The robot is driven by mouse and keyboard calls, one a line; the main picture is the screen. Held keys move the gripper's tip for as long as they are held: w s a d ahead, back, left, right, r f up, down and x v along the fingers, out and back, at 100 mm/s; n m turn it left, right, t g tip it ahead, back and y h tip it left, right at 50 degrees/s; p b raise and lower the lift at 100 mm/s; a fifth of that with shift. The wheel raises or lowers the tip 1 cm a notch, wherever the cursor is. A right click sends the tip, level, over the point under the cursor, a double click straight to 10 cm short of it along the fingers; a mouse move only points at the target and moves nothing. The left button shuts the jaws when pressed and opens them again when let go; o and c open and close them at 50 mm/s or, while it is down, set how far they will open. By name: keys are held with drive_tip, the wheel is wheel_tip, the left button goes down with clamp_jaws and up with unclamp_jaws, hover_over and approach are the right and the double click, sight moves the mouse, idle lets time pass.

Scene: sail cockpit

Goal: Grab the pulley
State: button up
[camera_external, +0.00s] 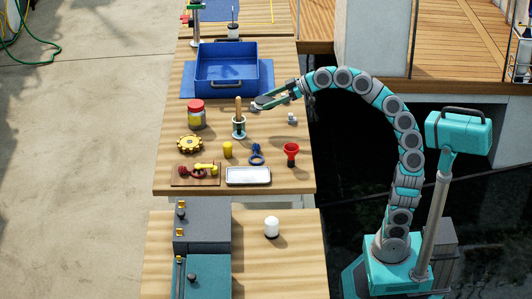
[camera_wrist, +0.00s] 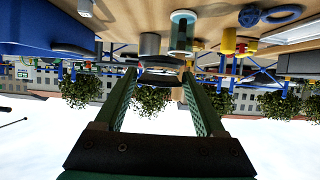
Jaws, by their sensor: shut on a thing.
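My gripper (camera_external: 268,102) reaches in from the right over the table, level with the wooden-handled brush or tool. Its fingers are shut on a small grey metallic thing (camera_external: 257,106), which looks like the pulley. In the wrist view, which is upside down, my two green fingers (camera_wrist: 160,76) stand on either side of this metallic pulley (camera_wrist: 160,61). It sits at their tips, and its shape is partly hidden and dark. In the wrist view a grey cylinder (camera_wrist: 150,43) shows right beyond it. I cannot tell whether the pulley is clear of the table.
A teal cup with a wooden handle (camera_external: 239,124) stands just left of my gripper. A blue bin (camera_external: 228,87) is behind. A red-lidded jar (camera_external: 196,117), yellow gear (camera_external: 190,144), yellow cup (camera_external: 228,150), red funnel (camera_external: 291,151) and silver tray (camera_external: 248,176) are nearer. A small grey piece (camera_external: 292,118) lies right.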

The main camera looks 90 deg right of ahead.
sight(270, 100)
wheel_tip(270, 100, up, 8)
drive_tip(key=shift+f+p, duration=0.1)
drive_tip(key=shift+p, duration=0.25)
